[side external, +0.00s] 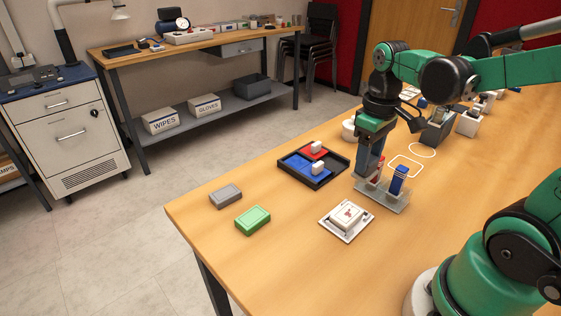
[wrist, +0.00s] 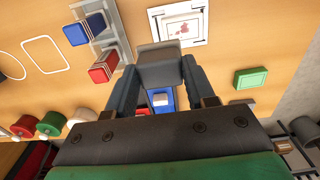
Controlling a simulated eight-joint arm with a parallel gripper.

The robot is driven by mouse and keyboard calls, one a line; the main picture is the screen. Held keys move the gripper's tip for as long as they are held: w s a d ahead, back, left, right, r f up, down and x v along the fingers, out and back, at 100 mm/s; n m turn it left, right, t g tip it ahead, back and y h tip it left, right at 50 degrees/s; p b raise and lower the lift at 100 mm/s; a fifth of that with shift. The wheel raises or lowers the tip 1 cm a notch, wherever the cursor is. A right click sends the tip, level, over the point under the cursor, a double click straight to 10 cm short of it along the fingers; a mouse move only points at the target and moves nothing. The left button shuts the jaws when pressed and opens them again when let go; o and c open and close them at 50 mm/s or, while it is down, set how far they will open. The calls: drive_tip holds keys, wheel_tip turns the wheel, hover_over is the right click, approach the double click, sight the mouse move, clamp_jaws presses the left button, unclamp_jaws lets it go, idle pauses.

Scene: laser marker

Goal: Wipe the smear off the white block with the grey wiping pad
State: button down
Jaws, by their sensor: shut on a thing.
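The white block (side external: 347,217) sits on a light plate at the table's front, with a reddish smear on its top; it also shows at the top of the wrist view (wrist: 181,27). My gripper (side external: 367,172) is shut on a grey block, which I take to be the grey wiping pad (wrist: 163,62). The gripper is beside the clear stand (side external: 388,201), behind the white block and apart from it. The pad's underside is hidden.
The stand holds a striped blue block (side external: 399,180) and a striped red block (wrist: 103,67). A black tray (side external: 322,181) with red and blue areas lies left of the gripper. A green pad (side external: 252,219) and a flat grey piece (side external: 225,195) lie near the table's left edge.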

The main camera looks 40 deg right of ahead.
sight(363, 181)
drive_tip(key=shift+f, duration=3)
drive_tip(key=shift+a+f, duration=0.45)
drive_tip(key=shift+f, duration=0.3)
drive_tip(key=shift+a, duration=2.25)
drive_tip(key=shift+d, duration=2.55)
drive_tip(key=shift+d+r, duration=0.15)
drive_tip(key=shift+d, duration=0.05)
drive_tip(key=shift+r, duration=4)
drive_tip(key=shift+a, duration=0.15)
